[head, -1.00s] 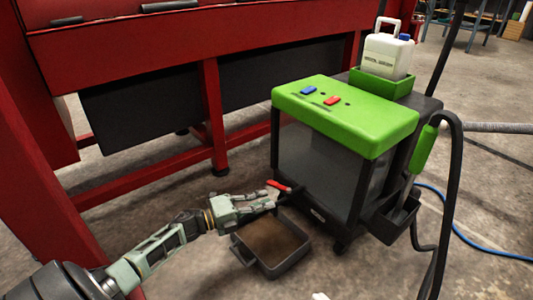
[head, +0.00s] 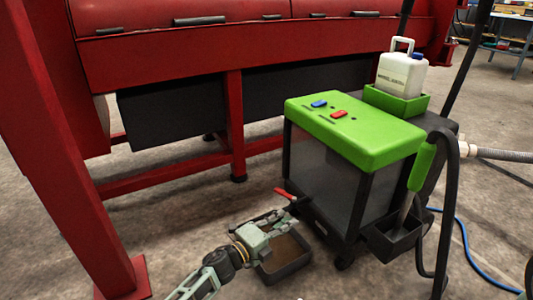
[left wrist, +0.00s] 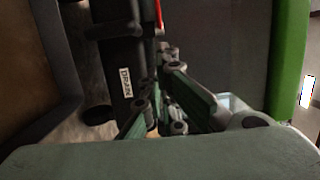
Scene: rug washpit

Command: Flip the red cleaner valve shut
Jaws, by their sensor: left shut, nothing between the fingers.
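The red valve handle (head: 285,194) sticks out to the left from the lower front of the green-topped cleaner (head: 330,180), above a drain tray. In the left wrist view only a thin strip of the red handle (left wrist: 160,15) shows at the top, beyond the fingers. My left gripper (head: 287,214) is shut and empty, just below the handle and over the tray. In the left wrist view the left gripper (left wrist: 168,60) points toward the valve beside a "DRAIN" label (left wrist: 126,84). I cannot tell whether the fingers touch the handle. My right gripper is not in view.
The black tray (head: 290,267) with brown contents sits on the floor under my gripper. A red machine frame (head: 236,130) stands behind and left. A white jug (head: 402,74) sits on the cleaner; a black hose (head: 450,200) and blue hose (head: 470,255) lie right.

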